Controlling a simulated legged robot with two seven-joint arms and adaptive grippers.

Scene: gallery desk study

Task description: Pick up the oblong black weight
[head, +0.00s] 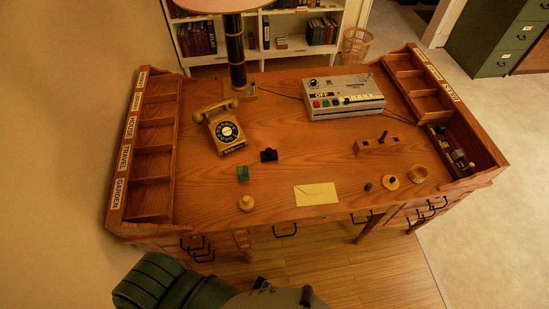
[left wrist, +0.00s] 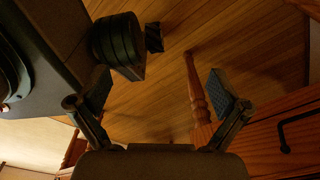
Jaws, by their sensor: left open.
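A small black block-like object (head: 269,155) lies on the desk to the right of the telephone. It is too small in the head view to tell whether it is the oblong weight. A smaller dark rounded piece (head: 368,187) lies near the front edge on the right. My left gripper (left wrist: 162,90) is open and empty in the left wrist view, with the floor and a turned desk leg (left wrist: 198,90) beyond its fingers. It is away from both dark objects. My right gripper is not in view.
The wooden desk (head: 300,175) bears a yellow rotary telephone (head: 226,130), a button console (head: 343,96), a green cube (head: 243,173), a yellow envelope (head: 316,194) and a wooden block (head: 378,146). Labelled compartments (head: 142,145) line its left side. Drawer handles project below its front.

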